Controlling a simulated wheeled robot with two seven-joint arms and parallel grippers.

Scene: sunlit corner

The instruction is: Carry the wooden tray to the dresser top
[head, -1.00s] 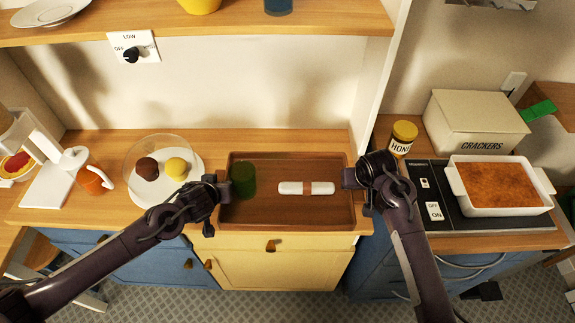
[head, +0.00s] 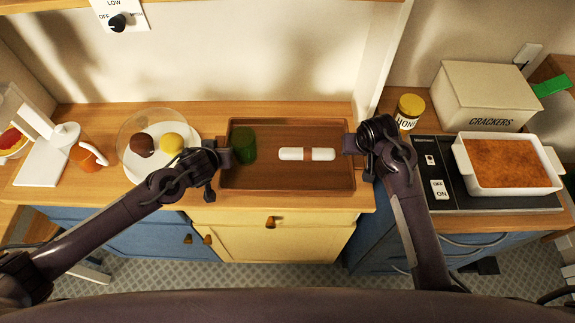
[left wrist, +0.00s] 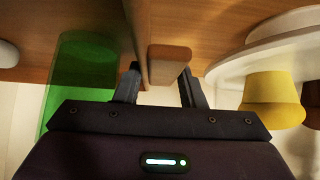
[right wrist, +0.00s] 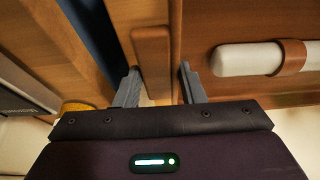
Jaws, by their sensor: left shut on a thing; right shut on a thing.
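The brown wooden tray (head: 300,182) is level over the wooden counter top above the yellow cabinet; I cannot tell whether it touches it. A green cylinder (head: 243,146) stands at its left end, and a white roll with a brown band (head: 291,154) lies in its middle. My left gripper (head: 224,158) is shut on the tray's left handle, a wooden block (left wrist: 170,62) between the fingers in the left wrist view. My right gripper (head: 350,144) is shut on the right handle, which shows between the fingers in the right wrist view (right wrist: 152,65).
A white plate (head: 133,172) with a brown and a yellow item under a clear dome stands close left of the tray. An orange mug (head: 90,158) is farther left. A honey jar (head: 409,111), cracker box (head: 484,95) and hotplate with a white baking dish (head: 508,182) are right, past a white upright panel.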

